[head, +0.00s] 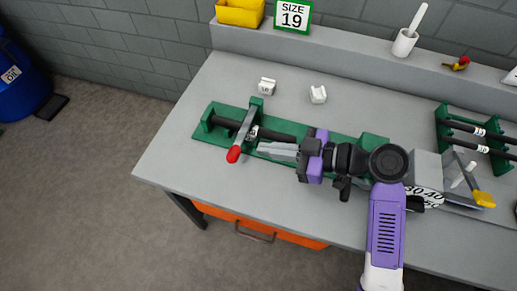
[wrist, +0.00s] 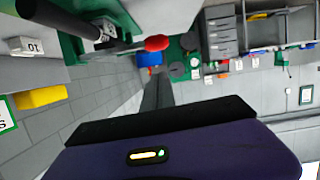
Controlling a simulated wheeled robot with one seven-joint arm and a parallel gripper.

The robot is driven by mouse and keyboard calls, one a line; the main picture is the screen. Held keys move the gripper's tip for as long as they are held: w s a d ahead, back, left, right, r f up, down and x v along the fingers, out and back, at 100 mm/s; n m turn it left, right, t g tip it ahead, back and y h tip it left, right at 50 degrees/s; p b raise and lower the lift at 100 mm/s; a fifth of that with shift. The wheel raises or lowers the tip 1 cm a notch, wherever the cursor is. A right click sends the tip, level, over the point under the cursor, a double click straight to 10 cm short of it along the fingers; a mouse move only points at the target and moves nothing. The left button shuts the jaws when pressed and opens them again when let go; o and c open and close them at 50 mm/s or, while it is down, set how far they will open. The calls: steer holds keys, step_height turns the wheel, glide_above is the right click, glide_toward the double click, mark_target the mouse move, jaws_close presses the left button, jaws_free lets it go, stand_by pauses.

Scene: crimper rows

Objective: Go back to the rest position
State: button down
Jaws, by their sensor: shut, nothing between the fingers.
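My gripper (head: 262,150) points left in the head view, its grey fingers shut with nothing between them. It is over the front side of a green fixture (head: 205,134) on the grey bench. The fixture carries a dark rod (head: 280,136) and a grey lever with a red knob (head: 233,154). The fingertips are just right of the lever; I cannot tell whether they touch anything. In the wrist view the shut fingers (wrist: 157,88) extend beyond the dark palm, with the red knob (wrist: 157,43) close to their tips. My arm hides part of the fixture's right end.
Two white blocks (head: 267,86) (head: 318,94) lie behind the fixture. A green rack (head: 442,122) with dark rods and a yellow-handled tool (head: 484,200) stand to the right. A yellow bin (head: 240,12) and white cup (head: 404,43) sit on the back ledge. The bench's left end is clear.

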steer(key=b+v, duration=0.1)
steer(key=v, duration=0.5)
